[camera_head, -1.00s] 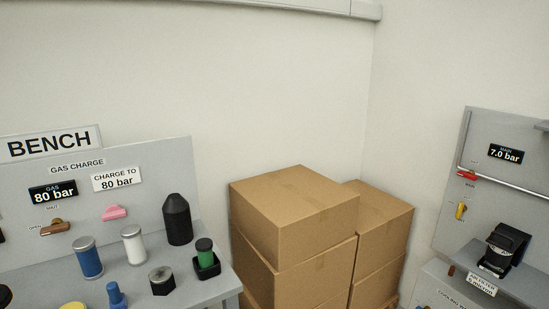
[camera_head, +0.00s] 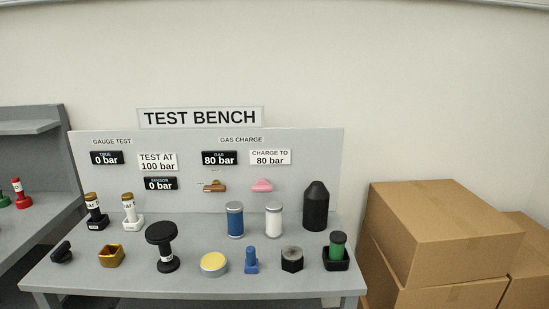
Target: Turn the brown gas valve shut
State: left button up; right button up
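The brown gas valve (camera_head: 215,187) is mounted on the grey back panel (camera_head: 310,150) of the test bench, under the black GAS display (camera_head: 219,158) that reads 80 bar. Its handle lies roughly level, with small lettering at its left that is too small to read for sure here. A pink handle (camera_head: 262,186) sits to its right, under the sign CHARGE TO 80 bar (camera_head: 270,157). Neither of my grippers shows in the head view.
Cardboard boxes (camera_head: 440,235) stand right. Another grey bench (camera_head: 40,225) is at left.

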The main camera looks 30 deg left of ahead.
aim_at(216, 186)
jog(key=u, duration=1.35)
